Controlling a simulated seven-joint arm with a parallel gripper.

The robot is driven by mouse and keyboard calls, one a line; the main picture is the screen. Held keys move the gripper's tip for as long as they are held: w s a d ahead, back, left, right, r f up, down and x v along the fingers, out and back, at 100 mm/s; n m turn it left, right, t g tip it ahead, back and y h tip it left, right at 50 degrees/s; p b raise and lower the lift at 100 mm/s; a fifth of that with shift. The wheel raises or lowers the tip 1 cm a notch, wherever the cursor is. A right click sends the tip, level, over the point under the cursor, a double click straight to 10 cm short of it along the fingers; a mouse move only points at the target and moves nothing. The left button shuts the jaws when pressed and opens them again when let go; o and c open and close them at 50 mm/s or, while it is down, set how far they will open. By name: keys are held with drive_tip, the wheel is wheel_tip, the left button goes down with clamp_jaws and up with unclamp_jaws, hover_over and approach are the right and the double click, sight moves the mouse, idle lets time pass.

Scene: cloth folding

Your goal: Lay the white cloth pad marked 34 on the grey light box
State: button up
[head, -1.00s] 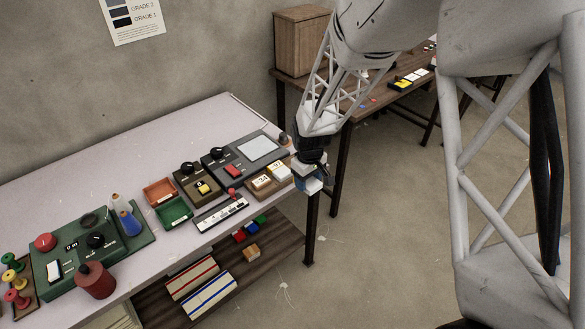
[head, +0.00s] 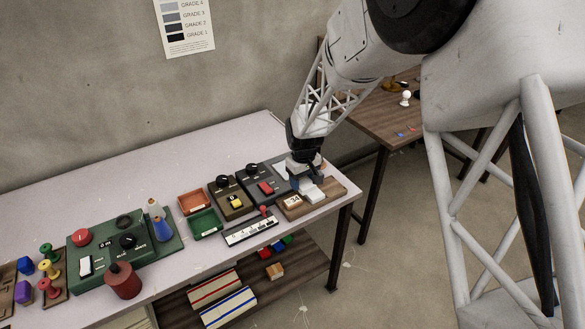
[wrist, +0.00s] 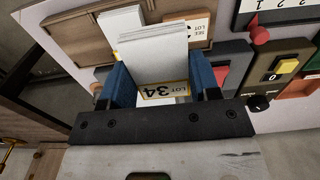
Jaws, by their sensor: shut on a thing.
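The white cloth pad marked 34 (wrist: 152,58) is between the blue fingers of my gripper (wrist: 163,88) in the wrist view. Its yellow-edged "LOT 34" label faces the camera. In the head view my gripper (head: 305,176) is low over the right end of the bench, at the grey light box (head: 255,176). Part of the box also shows beside the right finger in the wrist view (wrist: 238,60). I cannot tell whether the pad touches the box.
A wooden tray (head: 335,189) with a 34 tag and white pads lies in front of the gripper. A white slider strip (head: 250,229), a dark box with a yellow button (head: 228,203) and red and green bins (head: 205,222) stand left. Open bench lies behind them.

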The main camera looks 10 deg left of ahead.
drive_tip(key=shift+w, duration=0.1)
drive_tip(key=w+a, duration=0.2)
drive_tip(key=w, duration=0.2)
drive_tip(key=w+a+f, duration=0.1)
drive_tip(key=w+a, duration=0.1)
drive_tip(key=w, duration=0.3)
drive_tip(key=w+a, duration=0.2)
drive_tip(key=w, duration=0.3)
drive_tip(key=shift+w+a+f, duration=0.2)
drive_tip(key=shift+a+f, duration=0.05)
drive_tip(key=shift+a, duration=0.05)
drive_tip(key=shift+f, duration=1.8)
drive_tip(key=shift+f, duration=0.15)
drive_tip(key=o, duration=0.9)
wheel_tip(320, 180, up, 12)
drive_tip(key=shift+r, duration=0.2)
